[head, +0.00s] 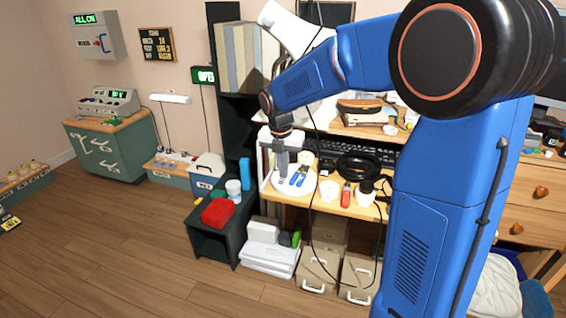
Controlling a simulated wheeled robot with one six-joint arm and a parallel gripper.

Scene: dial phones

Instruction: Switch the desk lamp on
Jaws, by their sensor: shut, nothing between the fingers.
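A white, elongated shape (290,27) at the top, behind my arm, looks like the desk lamp's head. My arm hides how it joins anything below. A white round disc (305,188), possibly the lamp's base, lies at the desk's left end with small blue and orange parts (299,176) on it. I cannot make out a switch. My gripper (283,180) points down over the left part of the disc, with its fingers shut and empty. I cannot tell whether the fingertips touch the disc. No lamp glow is visible.
The desk (332,208) also holds a black coiled item (359,167), a keyboard (378,153), a white cup (329,191) and a red bottle (346,195). A dark side table (206,241) bears a red item (218,212). Open wooden floor lies at left.

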